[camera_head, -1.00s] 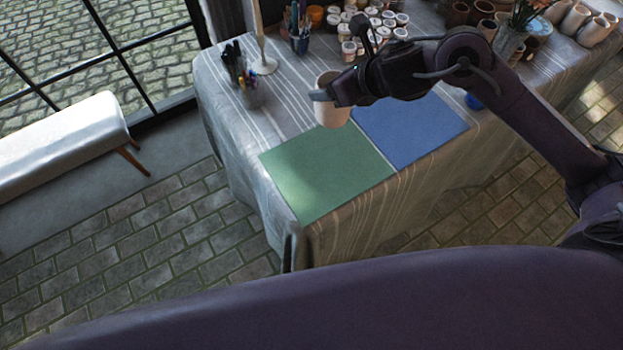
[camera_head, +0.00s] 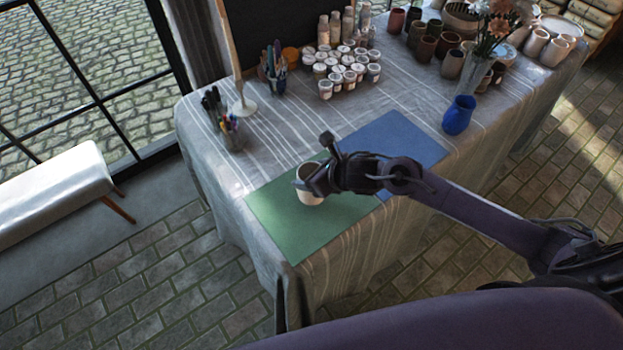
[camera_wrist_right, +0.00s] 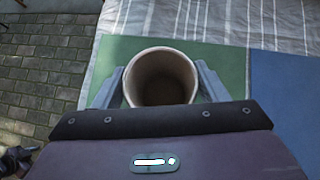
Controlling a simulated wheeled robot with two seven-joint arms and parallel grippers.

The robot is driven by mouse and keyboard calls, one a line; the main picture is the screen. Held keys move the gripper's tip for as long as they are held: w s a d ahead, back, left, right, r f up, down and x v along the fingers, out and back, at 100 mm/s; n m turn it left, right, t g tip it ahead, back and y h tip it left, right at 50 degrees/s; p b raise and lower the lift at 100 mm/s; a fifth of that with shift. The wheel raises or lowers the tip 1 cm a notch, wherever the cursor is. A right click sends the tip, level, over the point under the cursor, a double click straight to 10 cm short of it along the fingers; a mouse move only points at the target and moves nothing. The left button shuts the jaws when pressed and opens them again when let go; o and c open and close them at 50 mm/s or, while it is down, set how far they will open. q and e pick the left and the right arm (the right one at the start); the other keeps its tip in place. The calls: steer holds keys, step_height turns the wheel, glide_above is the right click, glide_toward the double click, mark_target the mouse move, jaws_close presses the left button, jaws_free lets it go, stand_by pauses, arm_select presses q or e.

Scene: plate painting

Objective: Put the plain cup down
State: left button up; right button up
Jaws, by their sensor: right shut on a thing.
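The plain cup (camera_head: 310,197) is pale and upright, over the green mat (camera_head: 270,215). My right gripper (camera_head: 306,184) is shut on it. In the right wrist view the cup (camera_wrist_right: 161,80) sits between the two fingers of the right gripper (camera_wrist_right: 160,88), its open mouth facing the camera and its inside empty. The green mat (camera_wrist_right: 224,62) lies beneath it there. I cannot tell whether the cup's base touches the mat. My left gripper is not in view.
A blue mat (camera_head: 405,135) lies beside the green one. A blue cup (camera_head: 458,115) stands to the right. A pen holder (camera_head: 231,133), several paint jars (camera_head: 340,70) and several brown pots (camera_head: 425,48) stand further back on the striped cloth. The green mat's left part is clear.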

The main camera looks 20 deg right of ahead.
step_height(320, 180, down, 3)
steer(key=shift+r, duration=0.1)
steer(key=shift+f, duration=0.25)
steer(key=o, duration=1.5)
steer(key=shift+r, duration=0.1)
